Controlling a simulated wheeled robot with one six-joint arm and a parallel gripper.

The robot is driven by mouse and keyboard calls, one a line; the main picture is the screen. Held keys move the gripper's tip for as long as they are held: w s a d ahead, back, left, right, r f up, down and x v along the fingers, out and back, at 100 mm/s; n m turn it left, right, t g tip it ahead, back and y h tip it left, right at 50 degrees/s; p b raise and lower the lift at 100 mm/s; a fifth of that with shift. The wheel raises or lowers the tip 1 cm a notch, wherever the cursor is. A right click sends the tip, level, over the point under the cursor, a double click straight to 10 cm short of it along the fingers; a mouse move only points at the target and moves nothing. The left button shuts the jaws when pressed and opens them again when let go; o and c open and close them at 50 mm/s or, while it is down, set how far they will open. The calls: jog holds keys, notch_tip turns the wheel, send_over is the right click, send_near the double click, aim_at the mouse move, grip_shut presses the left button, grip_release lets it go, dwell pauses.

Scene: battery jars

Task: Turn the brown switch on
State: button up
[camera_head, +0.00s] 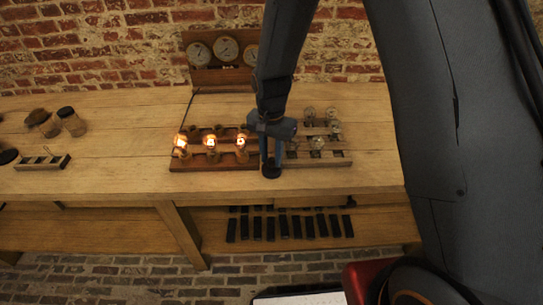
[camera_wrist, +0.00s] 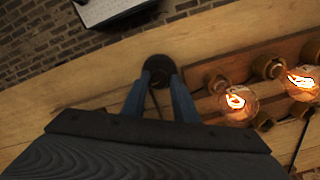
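A dark brown-black round piece (camera_head: 271,171), which looks like the switch, sits near the front edge of the wooden bench at the right end of the lit bulb board. It also shows in the wrist view (camera_wrist: 157,66) as a disc with a small raised middle. My gripper (camera_head: 271,162) points down at it, and its two blue fingers stand apart. In the wrist view my gripper (camera_wrist: 158,79) has its fingertips at the disc's near side. Contact and the switch's setting cannot be told.
Several lit bulbs (camera_head: 211,142) stand on a wooden board just left of my gripper. Unlit bulbs (camera_head: 317,143) stand to its right. A gauge panel (camera_head: 222,77) is behind. Bench space between is clear.

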aim_at(271, 160)
jog(key=shift+o, duration=1.2)
jog(key=shift+r+b, duration=0.95)
jog(key=shift+r, duration=2.95)
jog(key=s+d+r+n, duration=0.2)
jog(key=s+d+n, duration=0.1)
jog(key=s+d, duration=0.4)
jog(key=s+d+r+n+t, duration=0.1)
jog(key=s+d+r+n, duration=0.1)
jog(key=s+d, duration=0.5)
jog(key=shift+d+r+n, duration=0.2)
jog(key=shift+d+n, duration=0.2)
jog(key=shift+d, duration=0.15)
